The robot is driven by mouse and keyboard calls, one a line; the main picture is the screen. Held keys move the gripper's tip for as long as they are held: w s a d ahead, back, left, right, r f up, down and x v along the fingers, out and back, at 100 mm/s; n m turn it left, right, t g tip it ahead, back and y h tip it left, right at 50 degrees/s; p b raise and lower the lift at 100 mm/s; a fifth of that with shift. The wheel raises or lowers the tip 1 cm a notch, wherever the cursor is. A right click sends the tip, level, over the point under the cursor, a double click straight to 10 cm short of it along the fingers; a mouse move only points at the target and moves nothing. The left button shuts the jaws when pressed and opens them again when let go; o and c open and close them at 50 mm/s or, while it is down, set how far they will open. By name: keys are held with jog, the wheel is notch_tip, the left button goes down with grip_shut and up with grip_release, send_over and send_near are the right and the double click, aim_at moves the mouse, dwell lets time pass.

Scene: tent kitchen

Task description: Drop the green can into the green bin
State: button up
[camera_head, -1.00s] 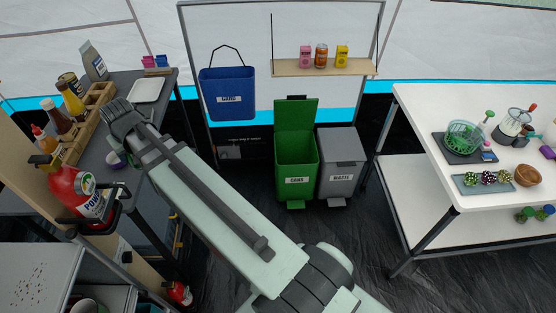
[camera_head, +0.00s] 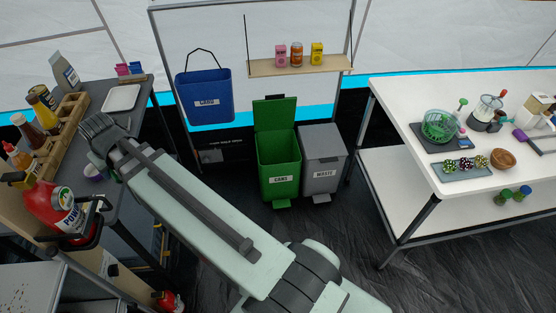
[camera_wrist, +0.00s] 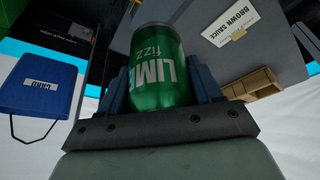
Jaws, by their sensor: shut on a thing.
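The green can (camera_wrist: 158,60), with LIME fizz lettering, sits between the two fingers of my gripper (camera_wrist: 160,88) in the wrist view. The gripper is shut on it. In the head view, my arm reaches to the upper left and its far end hides the gripper and can. The green bin (camera_head: 279,160), labelled CANS, stands on the floor near the middle with its lid raised. My arm's end is well left of the bin, over the edge of the dark counter.
A grey WASTE bin (camera_head: 322,160) stands right beside the green bin. A blue bin (camera_head: 205,97) hangs on the frame behind. The dark counter (camera_head: 124,97) is at left; a white table (camera_head: 400,105) at right. Dark floor is clear in front.

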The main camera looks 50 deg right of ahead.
jog(key=shift+d, duration=0.1)
